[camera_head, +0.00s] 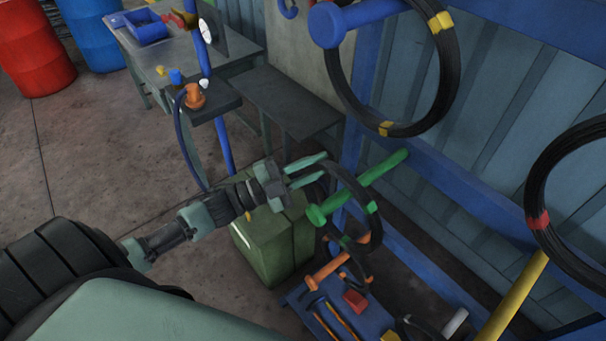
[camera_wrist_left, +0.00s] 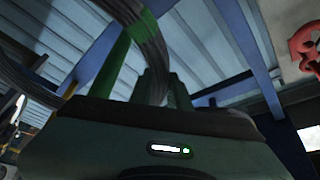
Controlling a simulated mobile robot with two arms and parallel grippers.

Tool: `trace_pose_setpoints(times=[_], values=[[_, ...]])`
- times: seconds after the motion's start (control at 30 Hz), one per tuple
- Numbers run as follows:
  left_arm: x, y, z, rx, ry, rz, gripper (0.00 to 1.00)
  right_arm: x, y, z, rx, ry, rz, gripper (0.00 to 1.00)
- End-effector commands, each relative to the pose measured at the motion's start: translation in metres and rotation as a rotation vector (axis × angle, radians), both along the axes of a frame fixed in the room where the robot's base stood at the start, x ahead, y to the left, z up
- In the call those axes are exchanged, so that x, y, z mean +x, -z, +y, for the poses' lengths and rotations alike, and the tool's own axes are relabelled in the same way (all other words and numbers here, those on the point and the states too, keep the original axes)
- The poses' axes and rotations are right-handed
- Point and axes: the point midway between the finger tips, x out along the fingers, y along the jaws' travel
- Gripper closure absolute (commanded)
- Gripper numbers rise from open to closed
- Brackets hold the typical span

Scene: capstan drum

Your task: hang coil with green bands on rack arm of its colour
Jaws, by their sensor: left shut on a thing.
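The black coil with green bands (camera_head: 376,222) is in the middle of the head view, by the green rack arm (camera_head: 380,172). The green arm appears to pass through the coil's loop, with its end disc on the near side; whether the coil rests on it I cannot tell. My left gripper (camera_head: 322,169) is shut on the upper left part of the coil. In the left wrist view, the coil (camera_wrist_left: 153,50) runs down between the fingers, and the green arm (camera_wrist_left: 110,66) is just left of it. My right gripper is not in view.
A coil with yellow bands (camera_head: 452,75) hangs on the blue arm (camera_head: 365,14) above. A coil with red bands (camera_head: 530,180) is at right, above a yellow arm (camera_head: 512,298). An orange arm (camera_head: 345,260) lies below. A green cabinet (camera_head: 265,250) stands beneath my gripper.

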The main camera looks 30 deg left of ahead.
Motion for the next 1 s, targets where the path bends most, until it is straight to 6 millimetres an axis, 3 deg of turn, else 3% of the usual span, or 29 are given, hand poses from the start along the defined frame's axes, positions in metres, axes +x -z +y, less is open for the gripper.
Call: trace_pose_setpoints(times=[0.37, 0.6, 1.0], values=[[0.046, -0.001, -0.017, -0.006, 0.003, -0.009, 1.00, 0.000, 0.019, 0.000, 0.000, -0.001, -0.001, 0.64], [0.044, 0.026, -0.016, -0.006, 0.001, -0.005, 1.00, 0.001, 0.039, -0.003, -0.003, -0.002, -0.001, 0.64], [0.044, 0.035, -0.016, -0.007, 0.002, -0.006, 1.00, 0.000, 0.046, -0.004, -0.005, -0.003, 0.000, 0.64]])
